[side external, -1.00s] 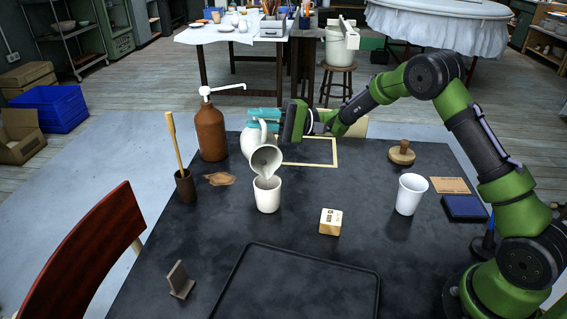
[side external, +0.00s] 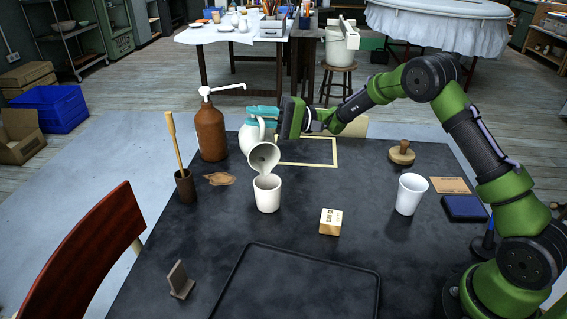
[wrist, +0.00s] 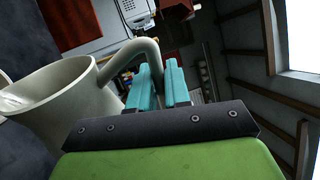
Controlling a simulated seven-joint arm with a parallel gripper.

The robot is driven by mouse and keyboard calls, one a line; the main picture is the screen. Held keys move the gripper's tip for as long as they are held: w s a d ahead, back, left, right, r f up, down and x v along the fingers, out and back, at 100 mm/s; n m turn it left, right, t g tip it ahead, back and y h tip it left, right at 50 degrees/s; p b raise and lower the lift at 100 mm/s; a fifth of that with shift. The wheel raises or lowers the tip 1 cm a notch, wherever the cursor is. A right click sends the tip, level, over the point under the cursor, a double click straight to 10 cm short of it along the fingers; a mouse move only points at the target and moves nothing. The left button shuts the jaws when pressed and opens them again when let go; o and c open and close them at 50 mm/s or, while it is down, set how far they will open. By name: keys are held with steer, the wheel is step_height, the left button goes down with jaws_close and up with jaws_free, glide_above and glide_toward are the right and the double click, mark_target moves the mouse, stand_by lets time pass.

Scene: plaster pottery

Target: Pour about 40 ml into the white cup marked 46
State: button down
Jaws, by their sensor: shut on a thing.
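A pale grey-white jug (side external: 263,155) is tilted, its mouth just above a white cup (side external: 267,195) at the middle of the table. Pale liquid shows at its lip over the cup; I cannot see how full the cup is. My gripper (side external: 262,112) is shut on the jug's handle with its teal fingers. In the wrist view the fingers (wrist: 160,82) are at the handle, and pale liquid shows inside the jug (wrist: 75,95). A second white cup (side external: 411,194) stands upright at the right. No number is legible on either cup.
A brown pump bottle (side external: 210,135) stands behind left, and a dark pot with a wooden tool (side external: 185,187) at the left. A small marked block (side external: 330,222) sits right of the cup under the jug. A dark tray (side external: 295,285) lies in front.

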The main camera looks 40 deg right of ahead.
steer(key=shift+s+a+r+n, duration=0.15)
steer(key=shift+s+r+n, duration=0.15)
steer(key=shift+n, duration=0.2)
stand_by(1.0)
steer(key=w+m, duration=0.1)
steer(key=m, duration=0.1)
steer(key=w+d+f+m, duration=0.1)
steer(key=w+m, duration=0.1)
steer(key=w+m+t, duration=0.1)
steer(key=m, duration=0.1)
steer(key=shift+w+d+f+h, duration=0.15)
steer(key=shift+d+f+h, duration=0.2)
steer(key=shift+d+h, duration=0.05)
steer(key=shift+w+d+m, duration=0.2)
steer(key=shift+w+m, duration=0.3)
steer(key=shift+m, duration=0.3)
stand_by(0.7)
